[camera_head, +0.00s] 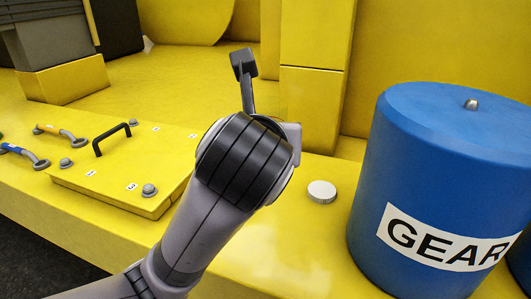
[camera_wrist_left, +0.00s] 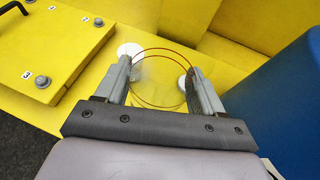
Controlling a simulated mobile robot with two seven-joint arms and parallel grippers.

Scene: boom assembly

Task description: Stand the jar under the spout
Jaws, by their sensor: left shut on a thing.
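The jar (camera_wrist_left: 158,80) is clear, with thin red rings, and shows in the left wrist view. My left gripper (camera_wrist_left: 160,66) is shut on it, with one grey finger at each side. I look into the jar from above and see yellow surface through it. In the head view my left wrist hides the fingers and most or all of the jar. I cannot pick out a spout for certain in either view. My right gripper is not in view.
A blue drum (camera_head: 435,180) marked GEAR stands close on the right. A small white disc (camera_head: 321,192) lies on the yellow ledge beside it. To the left is a raised yellow plate (camera_head: 120,175) with a black handle (camera_head: 112,137) and bolts. Yellow walls rise behind.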

